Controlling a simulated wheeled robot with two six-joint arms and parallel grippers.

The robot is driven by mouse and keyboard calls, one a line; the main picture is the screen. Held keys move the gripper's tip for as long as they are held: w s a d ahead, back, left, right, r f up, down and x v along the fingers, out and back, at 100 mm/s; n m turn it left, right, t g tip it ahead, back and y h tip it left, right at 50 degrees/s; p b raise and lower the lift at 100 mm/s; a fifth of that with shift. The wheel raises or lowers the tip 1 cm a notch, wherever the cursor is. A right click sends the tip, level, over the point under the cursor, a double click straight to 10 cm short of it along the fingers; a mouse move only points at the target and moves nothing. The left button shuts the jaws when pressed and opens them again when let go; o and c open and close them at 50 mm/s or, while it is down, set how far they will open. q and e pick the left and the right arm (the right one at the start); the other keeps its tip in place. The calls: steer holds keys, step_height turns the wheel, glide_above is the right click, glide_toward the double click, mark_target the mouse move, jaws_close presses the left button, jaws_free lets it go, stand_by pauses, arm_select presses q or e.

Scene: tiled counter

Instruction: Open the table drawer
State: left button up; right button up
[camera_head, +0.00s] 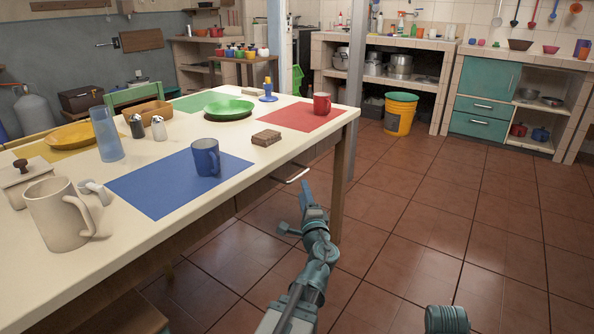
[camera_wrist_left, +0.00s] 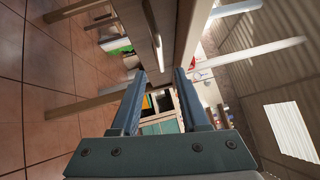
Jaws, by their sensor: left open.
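The wooden table (camera_head: 262,175) has a white top and stands at the left in the head view. Its drawer (camera_head: 262,190) is under the edge of the top and mostly in shadow. A pale bar handle (camera_head: 298,176) sticks out from the front. My left gripper (camera_head: 308,197) is just in front of and below the handle. In the left wrist view the left gripper (camera_wrist_left: 159,72) is open, and the handle (camera_wrist_left: 158,50) shows in line with the gap between its fingertips. I cannot tell whether they touch it. My right gripper is not in view.
On the table are a blue mug (camera_head: 205,157), a beige pitcher (camera_head: 60,214), a red mug (camera_head: 322,103) and a small brown box (camera_head: 266,138). A table leg (camera_head: 338,195) stands beside my left gripper. The tiled floor (camera_head: 420,200) to the right is clear.

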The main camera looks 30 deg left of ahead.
arm_select(q)
steer(key=p+x, duration=0.1)
steer(key=x, duration=1)
steer(key=shift+w+a, duration=0.2)
steer(key=shift+w, duration=0.1)
steer(key=shift+c, duration=0.2)
jaws_close()
stand_by(0.8)
